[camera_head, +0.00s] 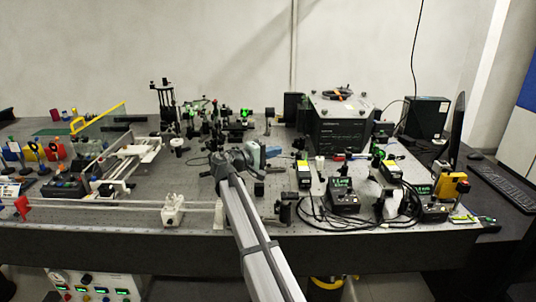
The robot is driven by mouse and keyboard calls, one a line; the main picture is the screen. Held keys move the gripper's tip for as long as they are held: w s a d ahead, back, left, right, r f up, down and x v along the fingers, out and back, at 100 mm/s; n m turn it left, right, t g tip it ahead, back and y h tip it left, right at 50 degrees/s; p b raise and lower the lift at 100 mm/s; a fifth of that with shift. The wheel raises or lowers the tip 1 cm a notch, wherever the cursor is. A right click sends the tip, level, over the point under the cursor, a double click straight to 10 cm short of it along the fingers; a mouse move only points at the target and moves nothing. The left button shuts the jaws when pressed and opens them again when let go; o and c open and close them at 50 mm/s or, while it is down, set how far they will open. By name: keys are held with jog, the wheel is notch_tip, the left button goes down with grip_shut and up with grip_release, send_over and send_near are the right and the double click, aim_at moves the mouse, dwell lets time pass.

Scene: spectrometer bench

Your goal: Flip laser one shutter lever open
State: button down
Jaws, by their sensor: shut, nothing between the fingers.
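Two small dark laser heads with pale yellow-green labels stand on the bench, one (304,174) right of my gripper and one (391,170) farther right. A black control box (343,201) with lit green text sits in front of and between them; its text is too small to read surely. I cannot tell for certain which head is laser one, and no shutter lever can be made out. My gripper (276,152) is over the middle of the bench, left of and beyond the nearer head, apparently apart from it. It is shut and empty; its fingers are small and hard to see.
Black cables (355,223) loop around the control boxes. A second lit box (433,209) and a yellow device (451,187) stand at right. A large black box (340,124) is behind. Optics mounts crowd the back; a white rail (130,165) lies left.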

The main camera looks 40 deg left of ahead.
jog(key=w+d, duration=0.1)
jog(key=w, duration=0.3)
jog(key=w+d, duration=0.1)
jog(key=shift+w+d+f, duration=0.25)
jog(key=shift+w+d, duration=0.05)
jog(key=shift+w, duration=0.1)
jog(key=shift+w+d, duration=0.6)
jog(key=shift+d, duration=0.1)
